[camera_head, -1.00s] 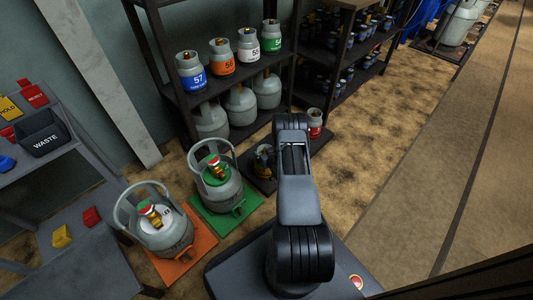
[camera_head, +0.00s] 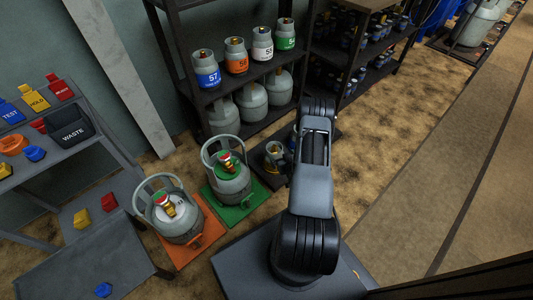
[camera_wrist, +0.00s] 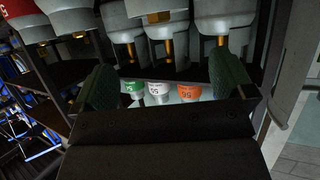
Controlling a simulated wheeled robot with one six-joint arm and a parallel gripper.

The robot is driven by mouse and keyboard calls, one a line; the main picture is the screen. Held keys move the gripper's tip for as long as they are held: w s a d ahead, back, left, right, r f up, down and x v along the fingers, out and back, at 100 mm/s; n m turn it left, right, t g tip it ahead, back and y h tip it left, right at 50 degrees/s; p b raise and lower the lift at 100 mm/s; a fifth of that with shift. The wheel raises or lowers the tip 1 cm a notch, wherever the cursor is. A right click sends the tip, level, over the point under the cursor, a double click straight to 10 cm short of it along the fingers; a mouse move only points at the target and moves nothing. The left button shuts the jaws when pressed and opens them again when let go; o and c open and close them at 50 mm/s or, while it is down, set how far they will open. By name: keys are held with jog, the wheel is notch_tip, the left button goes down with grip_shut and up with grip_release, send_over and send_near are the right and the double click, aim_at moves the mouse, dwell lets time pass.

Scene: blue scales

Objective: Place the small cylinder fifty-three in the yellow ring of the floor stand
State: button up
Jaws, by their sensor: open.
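A small grey cylinder with a red label (camera_wrist: 8,16) is cut off at the upper left of the inverted wrist view; its number is not readable. In the head view my arm hides that cylinder's place. The dark floor stand (camera_head: 266,178) lies beside the green plate. Brass and yellow parts (camera_head: 275,152) show on it; I cannot make out the yellow ring clearly. My gripper (camera_wrist: 163,85) is open, with nothing between its dark green fingers. It faces the shelf rack; in the head view my arm hides it.
Small cylinders 57 (camera_head: 207,70), 56 (camera_head: 236,57), 55 (camera_head: 262,45) and 54 (camera_head: 285,35) stand on the rack shelf, above larger grey cylinders (camera_head: 252,102). Two handled cylinders stand on green (camera_head: 232,213) and orange (camera_head: 205,232) plates.

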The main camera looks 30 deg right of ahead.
jog(key=w+a+r+n+g, duration=0.1)
jog(key=w+r, duration=0.2)
jog(key=r, duration=0.3)
jog(key=w+a+r+g, duration=0.1)
jog(key=w+r, duration=0.2)
jog(key=r, duration=0.2)
jog(key=s+a+r+g, duration=0.1)
jog(key=a+r+g, duration=0.15)
jog(key=r, duration=0.35)
jog(key=s+a+r+g, duration=0.1)
jog(key=a+r, duration=0.3)
jog(key=r, duration=0.2)
jog(key=s+a+r+g+y, duration=0.1)
jog(key=s+a+r+g, duration=0.1)
jog(key=s+a+r, duration=0.5)
jog(key=s+a+r+n+g+y, duration=0.1)
jog(key=s+a+r+g, duration=0.1)
jog(key=s+a+r, duration=0.5)
jog(key=s+a, duration=0.1)
jog(key=s, duration=0.4)
jog(key=shift+a+r+g+y, duration=0.25)
jog(key=shift+a+g+y, duration=0.05)
jog(key=shift+g+y, duration=0.1)
jog(key=shift+r, duration=0.1)
